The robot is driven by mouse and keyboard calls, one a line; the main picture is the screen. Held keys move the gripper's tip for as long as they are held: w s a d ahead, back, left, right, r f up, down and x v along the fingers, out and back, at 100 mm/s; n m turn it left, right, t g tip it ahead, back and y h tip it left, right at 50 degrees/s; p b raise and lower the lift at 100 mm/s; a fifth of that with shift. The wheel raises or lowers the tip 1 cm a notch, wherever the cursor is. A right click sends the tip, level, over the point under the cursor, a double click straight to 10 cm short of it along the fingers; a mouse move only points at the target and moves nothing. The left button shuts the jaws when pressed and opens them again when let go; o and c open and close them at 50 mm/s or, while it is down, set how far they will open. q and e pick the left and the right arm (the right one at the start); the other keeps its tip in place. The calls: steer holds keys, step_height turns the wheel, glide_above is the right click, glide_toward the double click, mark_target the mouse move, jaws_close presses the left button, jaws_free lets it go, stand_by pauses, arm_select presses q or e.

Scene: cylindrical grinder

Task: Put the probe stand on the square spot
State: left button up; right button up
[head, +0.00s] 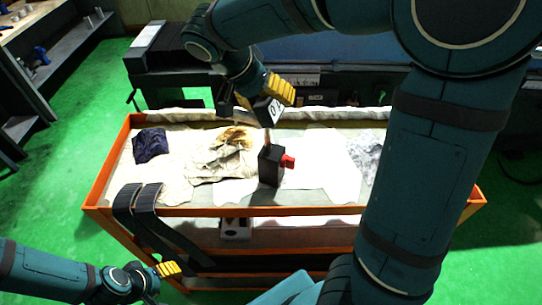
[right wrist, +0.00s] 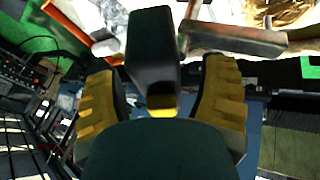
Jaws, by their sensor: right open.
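The probe stand, a black block with a red knob (head: 270,166), stands upright on the cloth-covered orange table. A thin post rises from it towards a small black-and-white piece marked 0 (head: 269,109); whether they join is unclear. My right gripper (head: 268,92) is open just above and beside that piece. The right wrist view shows its yellow finger pads spread apart (right wrist: 160,100), with a dark block between them that I cannot identify. My left gripper (head: 168,269) is low at the left, off the table; its jaw opening is unclear. I cannot make out a square spot.
The orange-framed table (head: 295,211) holds a dark blue cloth (head: 150,145) and a stained beige cloth (head: 225,158). Black straps (head: 145,208) hang over its front left edge. A dark machine stands behind. Green floor is free at left.

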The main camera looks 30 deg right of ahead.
steer(key=shift+f, duration=0.15)
jaws_close()
stand_by(0.4)
